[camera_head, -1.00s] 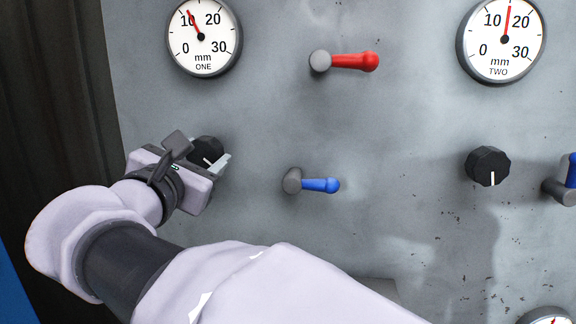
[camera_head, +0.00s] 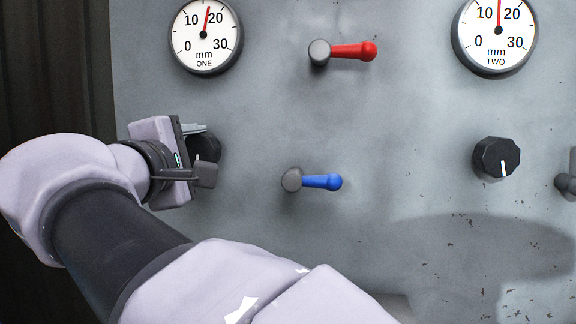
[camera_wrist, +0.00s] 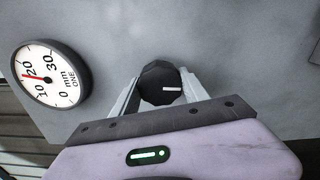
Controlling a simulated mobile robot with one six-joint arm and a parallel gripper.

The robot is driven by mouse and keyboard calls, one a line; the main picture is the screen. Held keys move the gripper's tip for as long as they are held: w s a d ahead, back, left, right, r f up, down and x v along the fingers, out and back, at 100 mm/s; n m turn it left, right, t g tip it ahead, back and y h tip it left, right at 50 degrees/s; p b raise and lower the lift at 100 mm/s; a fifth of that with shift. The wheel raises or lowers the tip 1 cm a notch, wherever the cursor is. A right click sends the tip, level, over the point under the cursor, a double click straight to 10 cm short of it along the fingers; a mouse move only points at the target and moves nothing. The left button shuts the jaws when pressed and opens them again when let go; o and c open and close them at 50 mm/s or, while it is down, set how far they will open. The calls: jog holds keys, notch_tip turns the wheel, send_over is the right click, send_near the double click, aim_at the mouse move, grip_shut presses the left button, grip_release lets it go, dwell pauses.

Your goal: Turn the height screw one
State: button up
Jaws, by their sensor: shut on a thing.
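The height screw one is a black faceted knob (camera_head: 208,147) with a white mark, low left on the grey panel. In the wrist view the knob (camera_wrist: 158,80) sits between the two pale fingers of my gripper (camera_wrist: 160,90), which is shut on it. In the head view my gripper (camera_head: 199,147) reaches the knob from the left and hides part of it. The gauge ONE (camera_head: 204,50) above shows its red needle between 10 and 20 mm, nearer 20. It also shows in the wrist view (camera_wrist: 50,88).
A red lever (camera_head: 352,51) and a blue lever (camera_head: 320,181) stick out to the right of my gripper. Further right are the gauge TWO (camera_head: 494,50), its needle about midway between 10 and 20, and another black knob (camera_head: 496,158).

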jog(key=m+b, duration=0.3)
jog(key=m, duration=0.1)
jog(key=shift+f+m, duration=0.15)
jog(key=shift+m, duration=0.15)
jog(key=m+b, duration=0.2)
jog(key=m, duration=0.2)
jog(key=shift+m+b, duration=0.3)
jog(key=shift+b, duration=0.05)
jog(key=m+b, duration=0.2)
jog(key=m, duration=0.2)
jog(key=shift+m, duration=0.3)
jog(key=shift+m+b, duration=0.85)
jog(key=shift+m, duration=1.35)
jog(key=o, duration=1.4)
jog(key=shift+d, duration=0.1)
